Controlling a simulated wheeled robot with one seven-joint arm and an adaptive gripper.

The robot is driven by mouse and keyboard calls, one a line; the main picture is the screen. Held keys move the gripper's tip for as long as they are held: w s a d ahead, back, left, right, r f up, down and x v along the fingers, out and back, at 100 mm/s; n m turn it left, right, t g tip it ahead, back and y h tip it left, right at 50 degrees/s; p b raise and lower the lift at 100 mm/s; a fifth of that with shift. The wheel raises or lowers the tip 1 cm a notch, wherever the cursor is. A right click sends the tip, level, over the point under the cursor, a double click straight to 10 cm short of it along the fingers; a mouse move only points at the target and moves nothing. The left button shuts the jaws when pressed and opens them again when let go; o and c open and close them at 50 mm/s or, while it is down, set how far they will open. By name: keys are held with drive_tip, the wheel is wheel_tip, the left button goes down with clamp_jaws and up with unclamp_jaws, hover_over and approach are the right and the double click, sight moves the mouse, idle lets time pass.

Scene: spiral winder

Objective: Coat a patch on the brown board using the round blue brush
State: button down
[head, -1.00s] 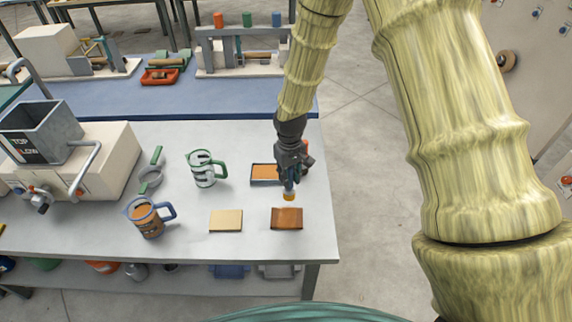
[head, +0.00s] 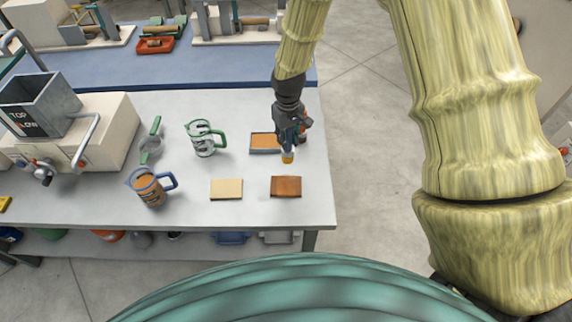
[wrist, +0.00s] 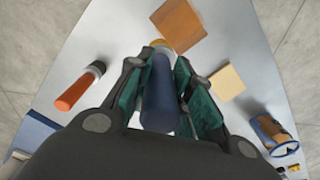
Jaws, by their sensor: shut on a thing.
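The brown board (head: 286,187) lies flat near the right front of the grey table. It also shows at the top of the wrist view (wrist: 181,25). My gripper (head: 289,140) is shut on the round blue brush (wrist: 159,98), its fingers on either side of the blue handle. The brush points down, its yellow-orange tip (head: 288,157) just behind the board in the head view. In the wrist view the tip (wrist: 162,44) lies at the board's near corner. I cannot tell whether it touches anything. A shallow tray of orange coating (head: 265,142) sits behind, partly hidden by my gripper.
A pale board (head: 227,189) lies left of the brown one. A blue-handled mug (head: 149,187), a green-handled jug (head: 203,138) and a hopper machine (head: 80,130) stand further left. The table's right edge is close.

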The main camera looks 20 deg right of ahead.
drive_tip(key=shift+f+b, duration=0.2)
drive_tip(key=shift+b, duration=0.45)
drive_tip(key=shift+w+a+b, duration=0.2)
drive_tip(key=shift+a+b, duration=0.15)
drive_tip(key=shift+b, duration=0.8)
